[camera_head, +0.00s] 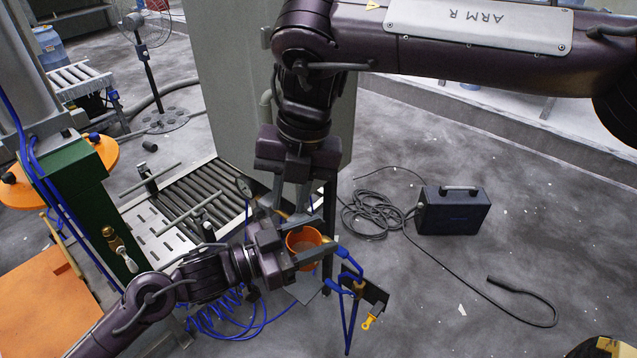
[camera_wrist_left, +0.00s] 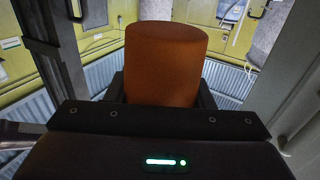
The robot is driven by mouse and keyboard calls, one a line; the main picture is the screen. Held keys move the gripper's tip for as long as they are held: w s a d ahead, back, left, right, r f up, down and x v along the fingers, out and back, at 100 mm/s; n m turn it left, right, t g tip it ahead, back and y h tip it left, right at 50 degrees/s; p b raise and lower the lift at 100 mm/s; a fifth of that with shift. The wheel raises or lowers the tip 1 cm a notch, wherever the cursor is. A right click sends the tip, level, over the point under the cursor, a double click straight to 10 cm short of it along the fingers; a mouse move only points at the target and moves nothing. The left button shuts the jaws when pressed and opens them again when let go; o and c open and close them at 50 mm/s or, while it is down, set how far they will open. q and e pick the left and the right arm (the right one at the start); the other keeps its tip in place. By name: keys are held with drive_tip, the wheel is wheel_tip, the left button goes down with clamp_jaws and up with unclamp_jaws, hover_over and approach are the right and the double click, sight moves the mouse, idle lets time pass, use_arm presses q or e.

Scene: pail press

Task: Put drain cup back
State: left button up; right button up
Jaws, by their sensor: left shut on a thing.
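The orange drain cup (camera_head: 303,241) is in my left gripper (camera_head: 312,240), in the middle of the head view. The gripper's fingers lie on either side of the cup. In the left wrist view the orange cup (camera_wrist_left: 166,65) stands out between the dark fingers, and its closed, rounded end shows. My right gripper (camera_head: 291,206) hangs just above and behind the left one. Its fingers look apart, and I see nothing held in them; their tips are partly hidden.
A dark bracket (camera_head: 372,293) with blue tubing and a yellow-tipped piece stands right of the cup. A roller conveyor (camera_head: 190,200) and green press column (camera_head: 95,205) are at left. A dark case (camera_head: 452,210) and coiled cable lie on the floor at right. A grey cabinet (camera_head: 225,90) stands behind.

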sight(313, 238)
drive_tip(key=d+r+h, duration=0.2)
drive_tip(key=d, duration=0.2)
drive_tip(key=shift+t, duration=0.3)
drive_tip(key=f, duration=1.2)
drive_tip(key=shift+a, duration=0.2)
drive_tip(key=c, duration=0.4)
drive_tip(key=shift+a, duration=0.1)
clamp_jaws()
drive_tip(key=shift+r, duration=0.1)
